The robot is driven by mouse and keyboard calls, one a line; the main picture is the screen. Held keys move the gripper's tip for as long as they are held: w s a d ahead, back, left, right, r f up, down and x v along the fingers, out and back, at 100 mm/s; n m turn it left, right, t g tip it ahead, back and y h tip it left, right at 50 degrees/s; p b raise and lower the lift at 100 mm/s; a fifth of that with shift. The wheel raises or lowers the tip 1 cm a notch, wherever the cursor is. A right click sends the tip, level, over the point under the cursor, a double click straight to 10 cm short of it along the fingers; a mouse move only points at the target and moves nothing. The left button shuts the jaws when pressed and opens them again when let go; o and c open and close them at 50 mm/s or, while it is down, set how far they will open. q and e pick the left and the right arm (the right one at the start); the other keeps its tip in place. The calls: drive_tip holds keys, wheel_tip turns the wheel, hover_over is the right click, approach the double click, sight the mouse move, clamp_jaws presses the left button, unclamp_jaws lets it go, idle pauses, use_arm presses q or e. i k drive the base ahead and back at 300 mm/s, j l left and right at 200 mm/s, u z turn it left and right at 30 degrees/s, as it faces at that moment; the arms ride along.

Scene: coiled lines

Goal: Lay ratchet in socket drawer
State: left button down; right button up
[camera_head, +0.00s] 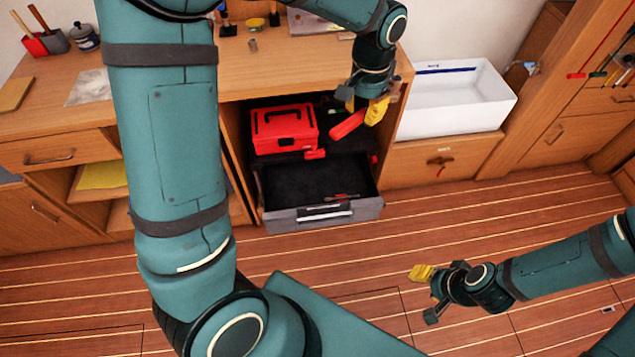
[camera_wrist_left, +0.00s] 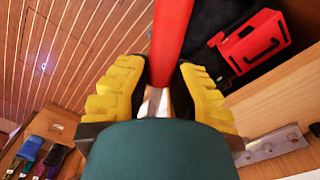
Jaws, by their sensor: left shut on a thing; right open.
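My left gripper (camera_head: 363,107) has yellow fingers shut on the ratchet, whose red handle (camera_head: 347,125) slants down and left in the head view. In the left wrist view the red handle (camera_wrist_left: 172,40) runs away between the yellow fingers, with a shiny metal part close to the palm. The grey socket drawer (camera_head: 325,213) is pulled out below and left of this gripper. Its dark floor is mostly bare, with small thin red and metal items at its right front. My right gripper (camera_head: 428,294) is open and empty above the floor.
A red toolbox (camera_head: 285,130) sits in the cabinet behind the drawer; it also shows in the left wrist view (camera_wrist_left: 252,42). A small red item lies just before it. A white sink (camera_head: 458,100) stands right of the cabinet. The wooden floor before the drawer is clear.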

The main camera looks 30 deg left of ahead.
sight(339, 188)
drive_tip(key=i+l+u, duration=0.15)
drive_tip(key=l, duration=0.15)
drive_tip(key=i+l+u, duration=0.6)
drive_tip(key=l, duration=0.25)
